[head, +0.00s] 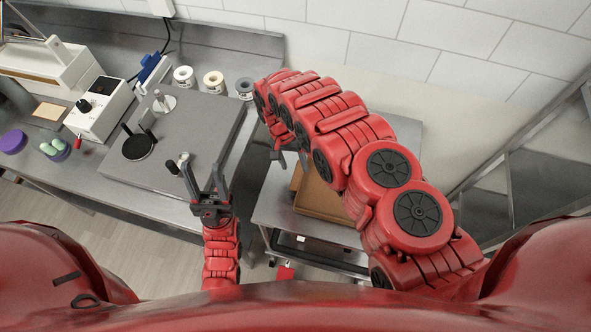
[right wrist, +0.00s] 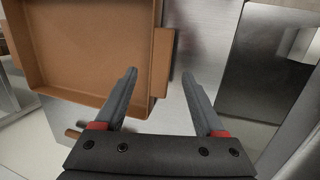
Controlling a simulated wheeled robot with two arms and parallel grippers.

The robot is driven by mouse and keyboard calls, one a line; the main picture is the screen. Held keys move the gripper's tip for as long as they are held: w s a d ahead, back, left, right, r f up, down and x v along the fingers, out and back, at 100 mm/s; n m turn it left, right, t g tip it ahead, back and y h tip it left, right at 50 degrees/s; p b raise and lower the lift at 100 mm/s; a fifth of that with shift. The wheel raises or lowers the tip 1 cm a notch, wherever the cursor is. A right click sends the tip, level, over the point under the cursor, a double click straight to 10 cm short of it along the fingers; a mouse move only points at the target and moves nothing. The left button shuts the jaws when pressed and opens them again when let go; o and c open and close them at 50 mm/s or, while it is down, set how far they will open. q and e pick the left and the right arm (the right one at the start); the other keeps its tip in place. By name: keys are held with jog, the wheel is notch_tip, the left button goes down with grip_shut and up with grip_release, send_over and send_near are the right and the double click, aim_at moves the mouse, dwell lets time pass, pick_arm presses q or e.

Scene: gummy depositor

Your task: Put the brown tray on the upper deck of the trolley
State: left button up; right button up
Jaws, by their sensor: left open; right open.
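The brown tray (head: 318,194) rests on the upper deck (head: 277,207) of the trolley in the head view, partly hidden by my right arm. In the right wrist view the tray (right wrist: 85,40) is seen from above, empty, with a raised rim and a tab-like handle on its right side. My right gripper (right wrist: 165,95) is open and empty; its left finger reaches close to the handle, and I cannot tell whether they touch. My left gripper (head: 203,180) is open and empty at the front edge of the steel bench.
The steel bench (head: 232,45) at the left carries a grey plate machine (head: 190,130), a control box (head: 100,108), several labelled tubs and a purple lid (head: 13,142). A lower shelf (head: 318,247) shows under the trolley deck. A tiled wall stands behind.

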jog(key=b+v, duration=0.2)
jog(key=v, duration=0.6)
jog(key=shift+b, duration=0.3)
